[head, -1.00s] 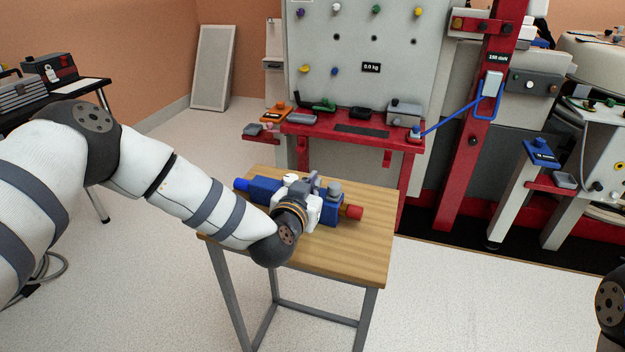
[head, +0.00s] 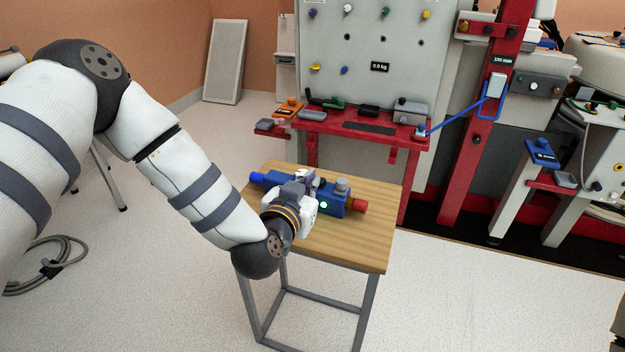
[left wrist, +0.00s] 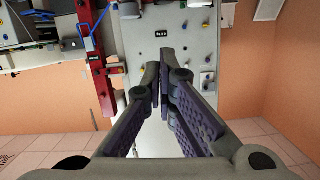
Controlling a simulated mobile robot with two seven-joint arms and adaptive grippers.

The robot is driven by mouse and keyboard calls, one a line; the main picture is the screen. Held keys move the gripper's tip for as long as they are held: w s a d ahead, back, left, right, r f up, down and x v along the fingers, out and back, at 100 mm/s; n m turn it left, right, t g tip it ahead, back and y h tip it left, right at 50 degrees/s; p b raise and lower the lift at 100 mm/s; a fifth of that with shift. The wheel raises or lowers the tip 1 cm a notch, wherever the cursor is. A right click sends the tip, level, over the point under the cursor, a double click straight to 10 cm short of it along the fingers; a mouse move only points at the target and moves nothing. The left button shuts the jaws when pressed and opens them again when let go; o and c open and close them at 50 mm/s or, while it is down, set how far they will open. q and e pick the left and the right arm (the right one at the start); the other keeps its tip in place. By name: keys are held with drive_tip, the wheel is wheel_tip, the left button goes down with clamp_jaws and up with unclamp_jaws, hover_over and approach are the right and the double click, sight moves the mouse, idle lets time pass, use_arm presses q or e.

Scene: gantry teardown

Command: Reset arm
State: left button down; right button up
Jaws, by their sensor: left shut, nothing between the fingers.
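My left gripper (head: 300,178) reaches in over the small wooden table (head: 365,245), at the near side of a blue device. It is shut and empty; its dark fingers meet at the tips in the left wrist view (left wrist: 160,78). The blue device (head: 332,198) lies on the table with a blue left end, a red right end, a grey knob on top and a lit button on its near side. My gripper and wrist hide part of its left half. I cannot tell whether the fingers touch it. My right gripper is out of view.
A red bench (head: 385,133) with several small tools stands behind the table, under a white panel (head: 405,60) with coloured knobs. A coiled cable (head: 45,268) lies on the floor at left. Floor around the table is open.

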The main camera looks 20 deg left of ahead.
use_arm(q)
drive_tip(key=s+d+f+g+h, duration=0.2)
drive_tip(key=s+f+g, duration=0.7)
drive_tip(key=s+f, duration=1.1)
drive_tip(key=s+a+f+g+y, duration=0.1)
drive_tip(key=s+a+g, duration=0.2)
drive_tip(key=s, duration=0.8)
drive_tip(key=s+a+f+n+g+y, duration=0.1)
drive_tip(key=s+a+g, duration=0.3)
drive_tip(key=s, duration=0.8)
drive_tip(key=shift+s+a+f+n+g, duration=0.15)
drive_tip(key=shift+n+g, duration=0.15)
drive_tip(key=shift+g, duration=0.3)
